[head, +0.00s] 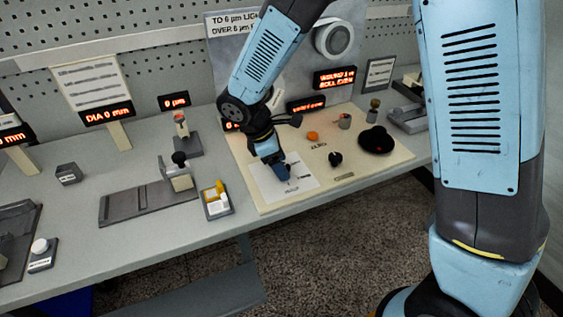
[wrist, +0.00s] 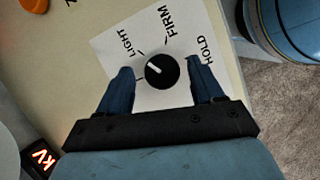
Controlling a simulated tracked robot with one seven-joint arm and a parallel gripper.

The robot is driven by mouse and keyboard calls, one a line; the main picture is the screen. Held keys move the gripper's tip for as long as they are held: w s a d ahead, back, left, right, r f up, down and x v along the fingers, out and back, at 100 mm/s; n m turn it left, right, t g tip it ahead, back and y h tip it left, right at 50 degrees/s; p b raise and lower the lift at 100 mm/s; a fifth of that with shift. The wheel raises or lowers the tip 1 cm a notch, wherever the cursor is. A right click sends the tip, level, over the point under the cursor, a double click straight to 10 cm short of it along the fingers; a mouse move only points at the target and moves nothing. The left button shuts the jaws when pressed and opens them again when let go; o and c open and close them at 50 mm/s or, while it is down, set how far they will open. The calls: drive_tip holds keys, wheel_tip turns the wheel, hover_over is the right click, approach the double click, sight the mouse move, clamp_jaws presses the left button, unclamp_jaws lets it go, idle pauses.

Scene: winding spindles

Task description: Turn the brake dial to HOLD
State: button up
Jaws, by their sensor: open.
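The brake dial (wrist: 161,71) is a round black knob with a white pointer mark, on a white plate (wrist: 182,42) lettered LIGHT, FIRM and HOLD. Its pointer faces up and left, towards the LIGHT side. HOLD is on the right. My gripper (wrist: 161,80) is open, with one blue finger on each side of the dial and a gap showing on both sides. In the head view, my gripper (head: 283,173) points down over the white plate (head: 303,186) and hides the dial.
The cream board (head: 385,165) also carries an orange knob (head: 312,135), a small black knob (head: 335,158) and a black disc (head: 376,140). A small tray with yellow parts (head: 217,200) stands left of the board. Lit signs and a pegboard are behind.

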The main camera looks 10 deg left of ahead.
drive_tip(key=shift+c, duration=0.3)
drive_tip(key=c, duration=0.9)
drive_tip(key=shift+d, duration=0.15)
drive_tip(key=shift+c, duration=0.4)
